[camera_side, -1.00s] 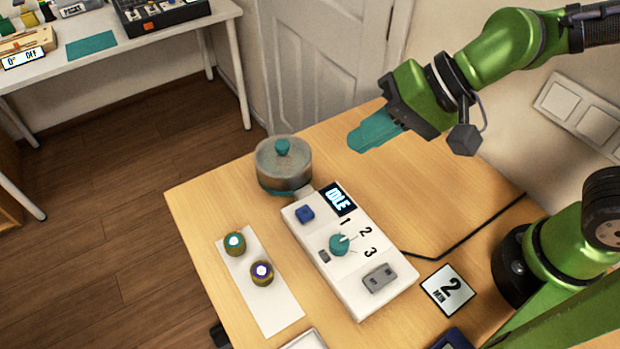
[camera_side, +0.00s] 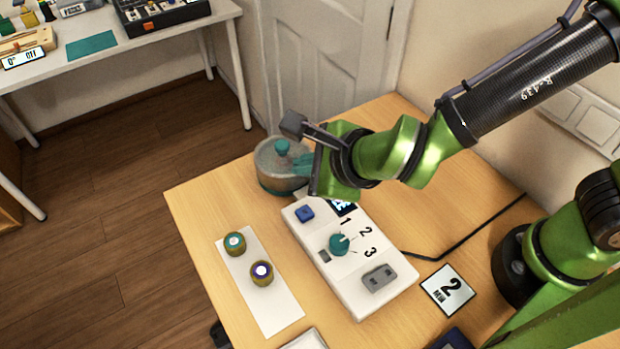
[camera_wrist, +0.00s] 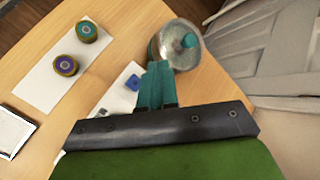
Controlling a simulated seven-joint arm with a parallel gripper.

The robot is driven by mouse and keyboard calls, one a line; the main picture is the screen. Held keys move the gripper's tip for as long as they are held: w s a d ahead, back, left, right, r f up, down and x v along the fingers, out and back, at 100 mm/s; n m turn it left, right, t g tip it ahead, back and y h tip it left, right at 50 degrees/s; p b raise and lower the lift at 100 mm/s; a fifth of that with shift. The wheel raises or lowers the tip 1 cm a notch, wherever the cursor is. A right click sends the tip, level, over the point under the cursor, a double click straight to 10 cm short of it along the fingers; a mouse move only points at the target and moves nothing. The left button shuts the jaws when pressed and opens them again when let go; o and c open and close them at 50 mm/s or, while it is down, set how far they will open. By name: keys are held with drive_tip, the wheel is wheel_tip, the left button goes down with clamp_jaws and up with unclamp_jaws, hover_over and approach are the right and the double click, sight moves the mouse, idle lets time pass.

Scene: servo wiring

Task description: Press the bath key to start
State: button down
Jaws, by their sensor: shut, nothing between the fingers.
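A white control box (camera_side: 347,283) lies on the wooden table, joined to a round metal bath (camera_side: 277,186) with a teal-knobbed lid. A blue square key (camera_side: 305,213) stands on the box at its bath end; it also shows in the wrist view (camera_wrist: 132,83). A teal dial (camera_side: 339,244) sits beside the numbers 1, 2, 3, with its white pointer towards the 2 side. My gripper (camera_side: 303,164) is shut and empty, its teal fingers above the lid's right side in the side view. In the wrist view the fingertips (camera_wrist: 158,66) overlap the bath's edge.
Two round jars (camera_side: 235,244) (camera_side: 261,273) stand on a white strip left of the box. A grey rocker part (camera_side: 379,279) is on the box's near end. A "2 MIN" card (camera_side: 448,289) lies to the right. A cable runs behind the box.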

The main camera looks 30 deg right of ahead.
sight(308, 216)
drive_tip(key=shift+f, duration=0.15)
drive_tip(key=shift+f, duration=4.25)
drive_tip(key=shift+f, duration=0.1)
drive_tip(key=shift+f, duration=0.35)
drive_tip(key=shift+f, duration=0.5)
drive_tip(key=shift+r, duration=0.95)
drive_tip(key=shift+r, duration=0.1)
